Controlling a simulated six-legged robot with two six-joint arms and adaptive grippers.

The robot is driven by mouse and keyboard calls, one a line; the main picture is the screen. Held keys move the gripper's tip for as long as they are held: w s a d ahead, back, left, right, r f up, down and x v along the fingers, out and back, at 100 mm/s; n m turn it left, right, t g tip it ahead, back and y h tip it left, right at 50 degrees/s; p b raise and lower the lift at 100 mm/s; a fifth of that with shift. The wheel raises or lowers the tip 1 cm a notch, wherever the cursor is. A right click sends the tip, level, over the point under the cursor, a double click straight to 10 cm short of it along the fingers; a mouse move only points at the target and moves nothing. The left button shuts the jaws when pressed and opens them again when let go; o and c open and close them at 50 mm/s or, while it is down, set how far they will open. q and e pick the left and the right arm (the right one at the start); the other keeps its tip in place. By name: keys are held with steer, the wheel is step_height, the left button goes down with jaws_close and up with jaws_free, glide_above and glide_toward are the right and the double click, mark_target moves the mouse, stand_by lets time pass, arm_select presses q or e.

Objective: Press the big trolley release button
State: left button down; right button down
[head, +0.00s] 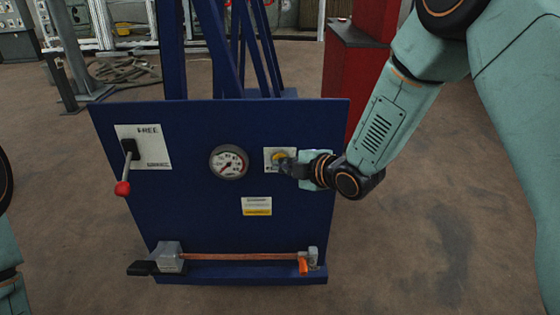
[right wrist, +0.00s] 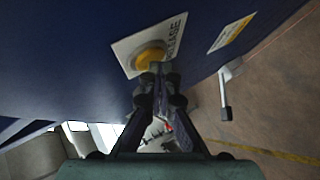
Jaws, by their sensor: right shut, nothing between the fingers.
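The release button (head: 279,155) is a yellow round knob on a white plate on the blue trolley panel (head: 200,220), right of the gauge. In the right wrist view the yellow button (right wrist: 150,60) sits on its labelled white plate (right wrist: 172,33). My right gripper (head: 285,165) is shut and empty, with its tips at the lower edge of the button. In the right wrist view the shut fingertips (right wrist: 158,69) overlap the button's lower edge; whether they touch it I cannot tell. My left gripper is not in view; only part of the left arm shows.
A lever with a red knob (head: 122,188) hangs from a plate marked FREE. A pressure gauge (head: 229,162) is mid-panel, with a yellow-white label (head: 256,206) below. A clamp with an orange bar (head: 240,257) lies along the bottom ledge. A red cabinet (head: 350,80) stands behind.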

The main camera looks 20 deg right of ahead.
stand_by(0.4)
steer(key=shift+s+a, duration=0.2)
steer(key=shift+s, duration=0.55)
steer(key=shift+s+a+p, duration=0.15)
steer(key=shift+s+a, duration=0.1)
steer(key=shift+s, duration=0.55)
steer(key=shift+s+a+p, duration=0.15)
steer(key=shift+s+a, duration=0.05)
steer(key=shift+s, duration=0.6)
steer(key=shift+s+a+p, duration=0.15)
steer(key=shift+s+a, duration=0.1)
steer(key=shift+s, duration=0.55)
